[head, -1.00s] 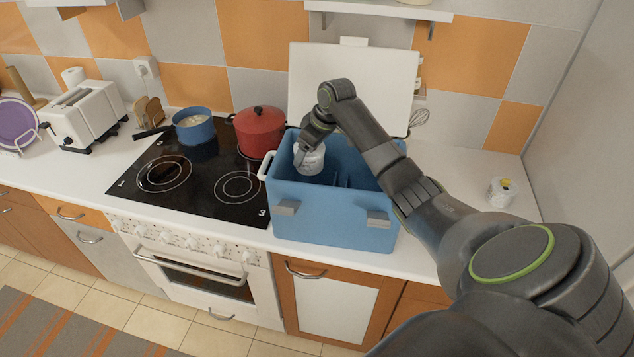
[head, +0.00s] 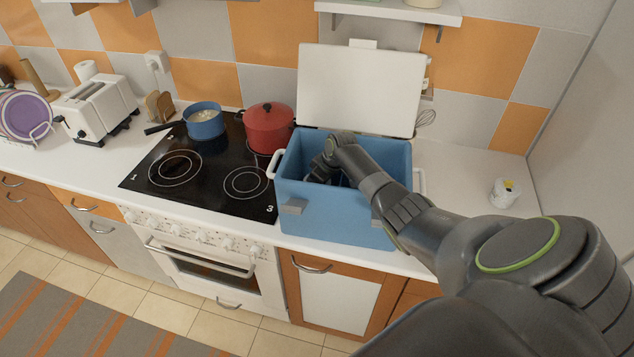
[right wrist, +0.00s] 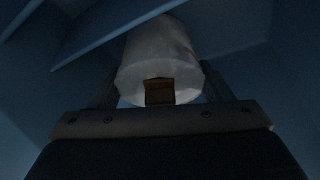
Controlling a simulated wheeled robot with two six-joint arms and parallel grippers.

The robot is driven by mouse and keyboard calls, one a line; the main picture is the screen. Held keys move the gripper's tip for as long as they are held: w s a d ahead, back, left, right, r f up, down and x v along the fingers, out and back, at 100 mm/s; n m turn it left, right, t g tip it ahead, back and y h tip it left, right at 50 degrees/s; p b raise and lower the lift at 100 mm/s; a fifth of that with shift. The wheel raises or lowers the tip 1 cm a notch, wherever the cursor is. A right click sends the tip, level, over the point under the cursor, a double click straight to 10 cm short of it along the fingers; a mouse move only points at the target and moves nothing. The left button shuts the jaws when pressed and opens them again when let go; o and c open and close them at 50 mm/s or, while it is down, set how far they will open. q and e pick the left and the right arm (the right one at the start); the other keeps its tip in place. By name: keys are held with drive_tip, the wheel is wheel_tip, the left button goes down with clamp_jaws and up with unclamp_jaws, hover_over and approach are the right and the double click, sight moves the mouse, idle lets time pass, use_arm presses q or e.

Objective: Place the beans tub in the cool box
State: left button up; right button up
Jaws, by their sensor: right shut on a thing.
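The cool box (head: 333,215) is blue with its white lid (head: 360,88) standing open behind it on the counter. My right arm reaches over its rim, and my right gripper is down inside, its fingers hidden by the front wall in the head view. In the right wrist view, my right gripper (right wrist: 158,100) is shut on a white tub (right wrist: 160,55), with a brown patch on the end facing the camera. Blue inner walls surround the tub there. The light is dim, and I cannot tell whether the tub touches the floor of the box. My left gripper is not in view.
A red pot (head: 268,126) and a blue pan (head: 204,122) stand on the black hob (head: 200,172) left of the box. A small white tub (head: 503,193) with a yellow mark stands on the counter at the right. Counter around that tub is clear.

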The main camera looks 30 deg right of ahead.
drive_tip(key=shift+f, duration=0.1)
drive_tip(key=o, duration=0.8)
drive_tip(key=shift+o, duration=0.2)
drive_tip(key=shift+r, duration=0.25)
drive_tip(key=b+v, duration=0.1)
drive_tip(key=v, duration=1)
drive_tip(key=shift+s+r+b, duration=0.3)
drive_tip(key=shift+r+b, duration=0.05)
drive_tip(key=shift+d, duration=0.1)
